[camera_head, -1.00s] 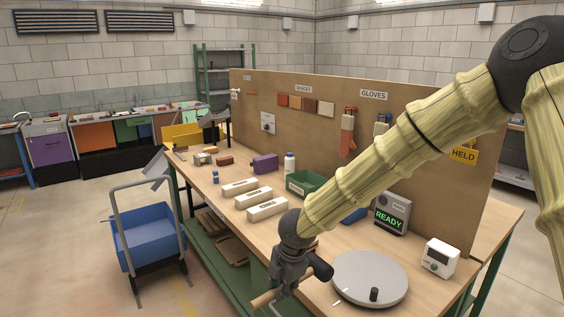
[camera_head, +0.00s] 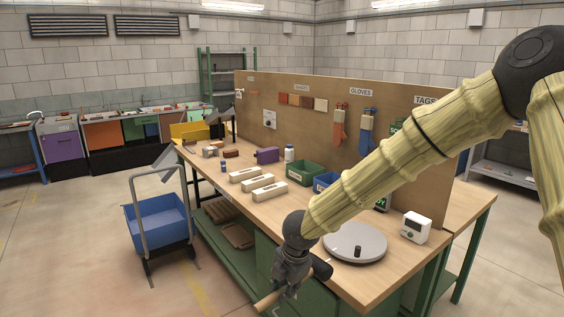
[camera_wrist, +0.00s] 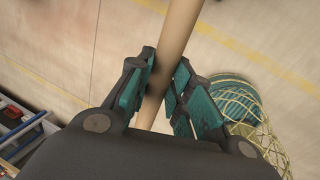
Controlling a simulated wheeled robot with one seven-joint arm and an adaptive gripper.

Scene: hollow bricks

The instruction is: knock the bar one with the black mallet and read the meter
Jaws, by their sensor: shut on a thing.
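My gripper (camera_head: 286,284) is shut on a wooden handle (camera_head: 267,301), beside the bench's front edge. In the wrist view the handle (camera_wrist: 176,38) runs between the fingers (camera_wrist: 165,75). A black piece (camera_head: 322,268) at the handle's other side looks like the mallet head, partly hidden by my gripper. Three pale bars (camera_head: 257,183) lie side by side on the bench, apart from my gripper; their labels are too small to read. A grey meter with green display text (camera_head: 382,204) is mostly hidden behind my arm, so its text cannot be read in full.
A round grey plate (camera_head: 356,246) with a black knob lies on the bench's near end, close to my gripper. A white box device (camera_head: 415,227) stands to its right. Green (camera_head: 305,173) and blue bins stand behind the bars. A blue cart (camera_head: 160,222) stands left of the bench.

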